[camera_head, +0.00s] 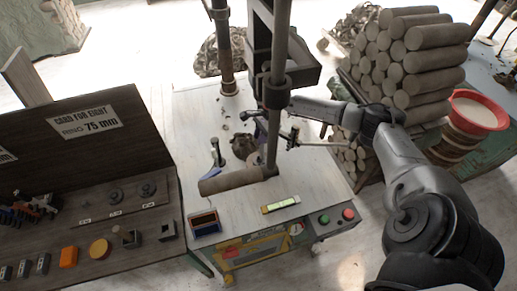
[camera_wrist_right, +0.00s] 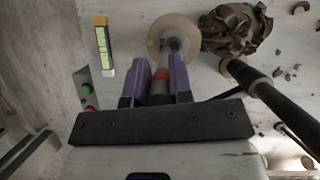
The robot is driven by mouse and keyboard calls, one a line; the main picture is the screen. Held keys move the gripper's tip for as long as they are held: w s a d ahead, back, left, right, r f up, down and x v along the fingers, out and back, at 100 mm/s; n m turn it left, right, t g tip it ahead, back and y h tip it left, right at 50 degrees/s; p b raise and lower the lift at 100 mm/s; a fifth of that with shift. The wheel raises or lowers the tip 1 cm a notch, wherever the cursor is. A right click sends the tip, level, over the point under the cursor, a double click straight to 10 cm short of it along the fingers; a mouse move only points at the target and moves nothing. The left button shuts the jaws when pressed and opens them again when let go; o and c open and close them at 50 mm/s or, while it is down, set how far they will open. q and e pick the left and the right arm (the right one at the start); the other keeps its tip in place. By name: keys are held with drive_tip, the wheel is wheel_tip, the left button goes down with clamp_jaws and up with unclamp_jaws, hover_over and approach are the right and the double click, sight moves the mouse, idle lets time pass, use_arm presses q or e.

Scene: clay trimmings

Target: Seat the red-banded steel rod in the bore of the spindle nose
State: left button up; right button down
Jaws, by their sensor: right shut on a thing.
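The steel rod with its red band (camera_wrist_right: 162,74) shows in the right wrist view between the purple-padded fingers of my right gripper (camera_wrist_right: 166,82), which is shut on it. Beyond the fingers, a round tan face with a grey centre (camera_wrist_right: 164,27) lies in line with the rod. I take it for the spindle nose. The rod's far end overlaps its middle, and I cannot tell whether it is in the bore. In the head view my right arm (camera_head: 405,165) reaches in from the right, its front end partly hidden by a dark upright post. My left gripper is not in view.
Dark clay trimmings (camera_wrist_right: 238,28) lie beside the round face. A dark bar (camera_wrist_right: 262,92) slants past on the right. A brown log (camera_head: 233,180) and a green level (camera_head: 281,204) are on the worktop. A control panel (camera_head: 105,220) is left; stacked logs (camera_head: 420,60) stand right.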

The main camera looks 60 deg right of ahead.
drive_tip(key=shift+w+d+f+b, duration=0.3)
drive_tip(key=shift+w+f+b, duration=0.2)
drive_tip(key=shift+w, duration=0.2)
wheel_tip(320, 180, down, 4)
drive_tip(key=shift+r+b, duration=0.1)
drive_tip(key=shift+b, duration=0.7)
drive_tip(key=c, duration=1)
unclamp_jaws()
